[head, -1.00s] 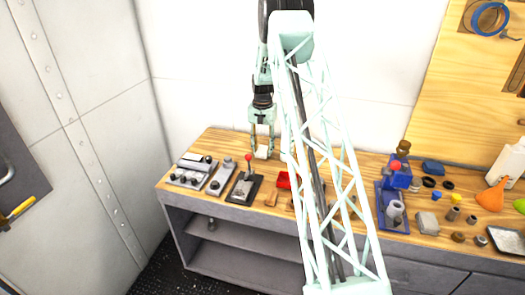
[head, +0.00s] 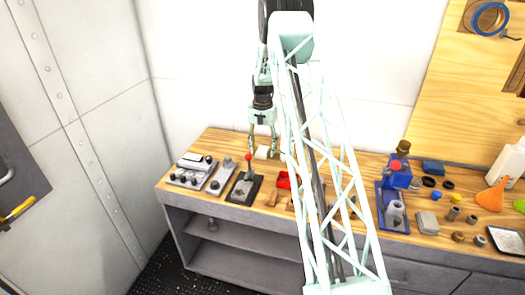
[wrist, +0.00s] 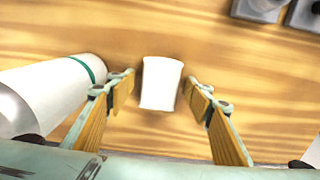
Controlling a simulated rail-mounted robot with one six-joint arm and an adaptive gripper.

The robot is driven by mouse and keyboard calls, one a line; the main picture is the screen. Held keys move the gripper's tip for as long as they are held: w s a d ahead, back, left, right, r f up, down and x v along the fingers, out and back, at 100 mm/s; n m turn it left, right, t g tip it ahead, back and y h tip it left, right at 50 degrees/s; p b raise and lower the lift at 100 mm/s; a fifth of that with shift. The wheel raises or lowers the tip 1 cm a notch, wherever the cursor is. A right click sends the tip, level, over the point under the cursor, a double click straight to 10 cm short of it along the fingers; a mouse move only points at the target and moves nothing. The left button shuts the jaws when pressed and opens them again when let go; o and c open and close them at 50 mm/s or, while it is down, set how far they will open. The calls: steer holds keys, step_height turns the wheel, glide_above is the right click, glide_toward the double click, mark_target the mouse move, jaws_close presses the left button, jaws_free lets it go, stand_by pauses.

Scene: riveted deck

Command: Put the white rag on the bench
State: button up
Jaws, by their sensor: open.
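The white rag (wrist: 160,84) shows in the wrist view as a small pale shape, wider at one end, on the wooden bench top. In the head view the white rag (head: 262,153) is at the back of the bench (head: 228,140), near the wall. My gripper (wrist: 160,80) is open, with one finger on each side of the rag and a visible gap on both sides. In the head view my gripper (head: 263,148) hangs above the back of the bench over the rag. My arm's lattice link covers part of the bench.
A white cylinder with a green band (wrist: 50,88) lies close to the left finger. A lever box (head: 244,187) and switch panels (head: 193,172) stand to the left, and a red thing (head: 283,180) in front. A blue tool (head: 397,180) and several small parts crowd the right.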

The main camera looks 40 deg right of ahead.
mark_target(262, 150)
steer(key=shift+r, duration=0.15)
step_height(262, 150, up, 12)
steer(key=shift+p, duration=0.45)
stand_by(0.6)
